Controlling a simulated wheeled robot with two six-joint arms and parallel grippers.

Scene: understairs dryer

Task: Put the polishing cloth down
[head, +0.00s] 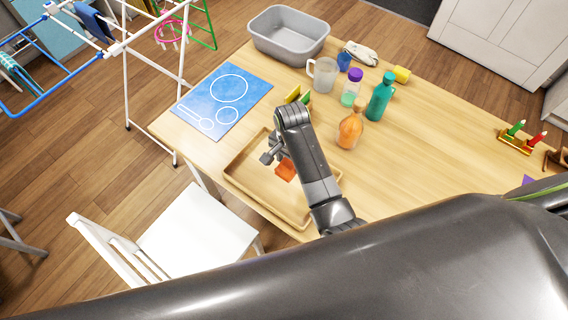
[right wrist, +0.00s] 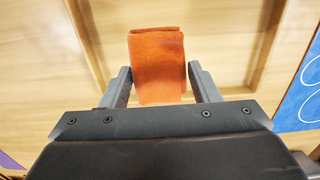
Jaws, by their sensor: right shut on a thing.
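The polishing cloth is a folded orange cloth (head: 286,170), seen below my right gripper in the head view. In the right wrist view the cloth (right wrist: 158,65) sits between the two fingers. My right gripper (head: 272,159) is shut on it, over the wooden tray (head: 243,184) at the table's near edge. The gripper's fingers also show in the right wrist view (right wrist: 159,86), one on each side of the cloth. Whether the cloth touches the tray floor I cannot tell. My left gripper is not in view.
A blue mat (head: 225,100) with white outlines lies beyond the tray. An orange bottle (head: 350,130), a teal bottle (head: 380,98), a clear jug (head: 323,75) and a grey basin (head: 289,36) stand farther back. A white chair (head: 200,232) stands at the near side.

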